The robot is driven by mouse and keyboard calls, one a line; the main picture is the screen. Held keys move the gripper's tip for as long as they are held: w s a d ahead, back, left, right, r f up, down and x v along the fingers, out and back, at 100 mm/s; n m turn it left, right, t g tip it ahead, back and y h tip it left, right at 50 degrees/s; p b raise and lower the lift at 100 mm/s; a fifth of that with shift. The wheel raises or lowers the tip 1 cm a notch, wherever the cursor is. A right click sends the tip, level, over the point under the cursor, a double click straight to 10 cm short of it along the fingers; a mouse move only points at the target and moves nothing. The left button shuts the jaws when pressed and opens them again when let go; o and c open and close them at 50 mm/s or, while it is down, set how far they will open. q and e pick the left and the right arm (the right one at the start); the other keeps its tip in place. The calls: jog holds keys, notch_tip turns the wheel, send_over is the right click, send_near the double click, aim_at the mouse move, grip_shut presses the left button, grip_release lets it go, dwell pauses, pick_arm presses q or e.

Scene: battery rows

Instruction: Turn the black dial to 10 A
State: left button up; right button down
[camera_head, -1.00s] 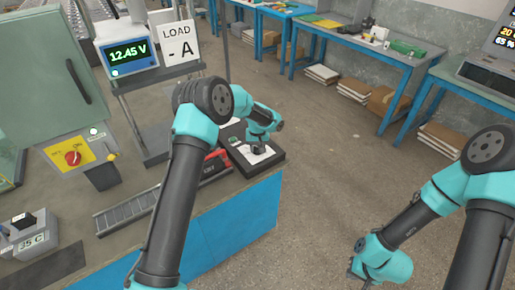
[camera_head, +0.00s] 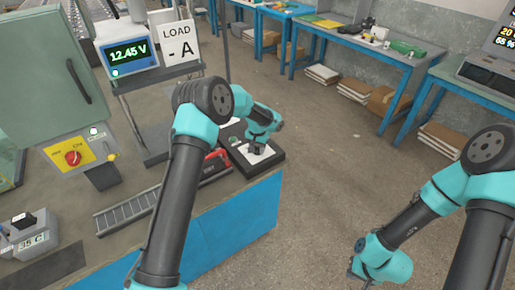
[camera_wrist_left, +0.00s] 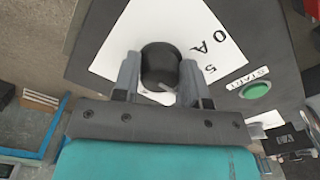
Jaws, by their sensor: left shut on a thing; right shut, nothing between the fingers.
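The black dial (camera_wrist_left: 160,66) sits on a white scale plate (camera_wrist_left: 137,25) in the left wrist view. The labels "0 A" and "5" show to its right; other labels are hidden by my fingers and gripper. A pale pointer mark on the dial faces the gripper side, slightly right. My left gripper (camera_wrist_left: 160,84) is shut on the dial, one finger on each side. In the head view my left gripper (camera_head: 257,147) is over the dark dial box (camera_head: 273,160). My right gripper (camera_head: 357,272) is shut and empty, low over the floor.
A green START button (camera_wrist_left: 255,90) is beside the scale plate. The load display (camera_head: 181,43) reads "- A" and the meter (camera_head: 127,52) reads 12.45 V. A grey rack (camera_head: 127,212) lies on the bench.

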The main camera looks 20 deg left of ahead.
aim_at(257, 147)
pick_arm(q)
jog(key=shift+m, duration=1.9)
jog(key=o, duration=0.9)
jog(key=shift+r, duration=0.1)
notch_tip(257, 147, up, 17)
jog(key=shift+r, duration=0.15)
